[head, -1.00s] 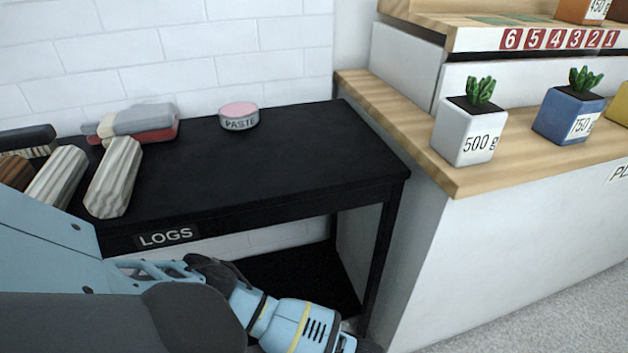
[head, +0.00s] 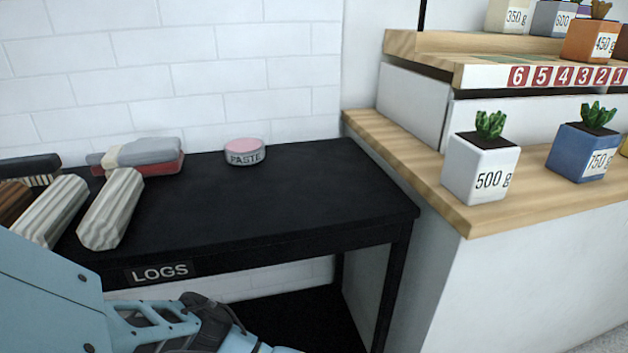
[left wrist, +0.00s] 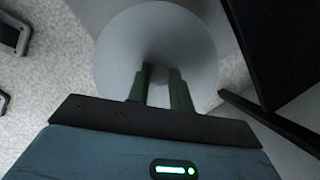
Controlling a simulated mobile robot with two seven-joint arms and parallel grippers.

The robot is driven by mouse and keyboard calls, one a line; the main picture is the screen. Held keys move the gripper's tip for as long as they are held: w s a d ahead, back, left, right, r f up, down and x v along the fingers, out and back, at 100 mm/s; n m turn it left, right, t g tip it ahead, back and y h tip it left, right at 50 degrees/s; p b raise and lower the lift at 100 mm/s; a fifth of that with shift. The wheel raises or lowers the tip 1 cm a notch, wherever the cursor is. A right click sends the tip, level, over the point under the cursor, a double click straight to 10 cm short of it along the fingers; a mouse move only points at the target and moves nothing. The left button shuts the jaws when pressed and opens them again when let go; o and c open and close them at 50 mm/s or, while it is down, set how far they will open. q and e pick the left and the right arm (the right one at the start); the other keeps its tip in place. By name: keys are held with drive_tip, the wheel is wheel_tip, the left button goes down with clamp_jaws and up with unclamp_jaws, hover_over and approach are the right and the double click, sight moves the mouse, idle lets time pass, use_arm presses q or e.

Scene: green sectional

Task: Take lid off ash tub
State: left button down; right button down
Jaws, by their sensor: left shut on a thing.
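My right gripper is in neither view.
Speckled floor (left wrist: 60,70) and dark table legs surround the lid in the wrist view.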

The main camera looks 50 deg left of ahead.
use_arm(q)
drive_tip(key=shift+r, duration=0.1)
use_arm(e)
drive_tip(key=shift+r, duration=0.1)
